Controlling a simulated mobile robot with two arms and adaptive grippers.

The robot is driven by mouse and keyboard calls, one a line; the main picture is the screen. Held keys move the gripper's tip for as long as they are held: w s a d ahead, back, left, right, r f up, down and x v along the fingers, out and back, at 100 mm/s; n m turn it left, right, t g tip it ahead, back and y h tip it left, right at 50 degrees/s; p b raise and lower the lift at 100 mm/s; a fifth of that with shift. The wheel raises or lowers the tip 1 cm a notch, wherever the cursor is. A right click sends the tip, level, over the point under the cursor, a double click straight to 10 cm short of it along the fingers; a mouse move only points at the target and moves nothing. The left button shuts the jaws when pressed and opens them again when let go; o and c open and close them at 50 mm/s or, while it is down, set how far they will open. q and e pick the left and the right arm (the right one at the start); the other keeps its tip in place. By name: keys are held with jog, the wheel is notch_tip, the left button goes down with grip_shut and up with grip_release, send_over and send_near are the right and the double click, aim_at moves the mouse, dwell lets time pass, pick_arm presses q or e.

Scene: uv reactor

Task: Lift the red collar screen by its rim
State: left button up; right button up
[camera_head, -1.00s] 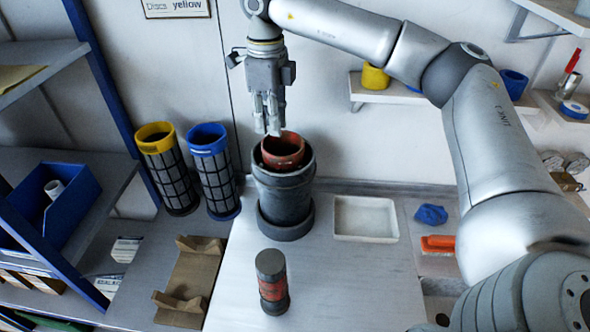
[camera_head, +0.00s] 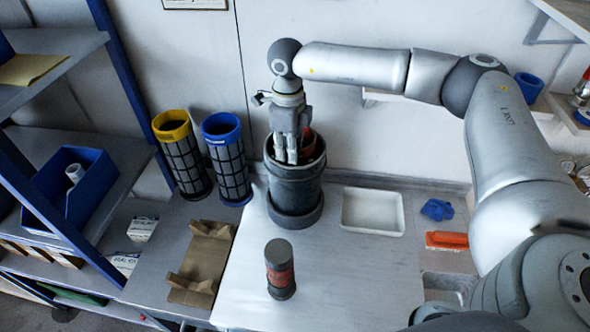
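The red collar screen (camera_head: 308,146) sits inside the dark grey cylindrical reactor (camera_head: 295,187) at the back of the bench. Only part of its red rim shows, to the right of my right gripper. My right gripper (camera_head: 290,160) points down over the reactor's mouth, its fingertips at or just inside the opening, by the left side of the red rim. The fingers hide part of the screen. I cannot tell whether they touch the rim or how far they are apart. My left gripper is not in view.
A yellow-collar screen (camera_head: 182,155) and a blue-collar screen (camera_head: 227,160) stand left of the reactor. A white tray (camera_head: 373,211) lies to its right, with a blue cloth (camera_head: 437,209) beyond. A dark cylinder with a red band (camera_head: 280,269) and a brown cradle (camera_head: 201,263) are in front.

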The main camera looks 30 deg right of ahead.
jog(key=shift+f, duration=0.25)
grip_shut()
jog(key=shift+r, duration=0.15)
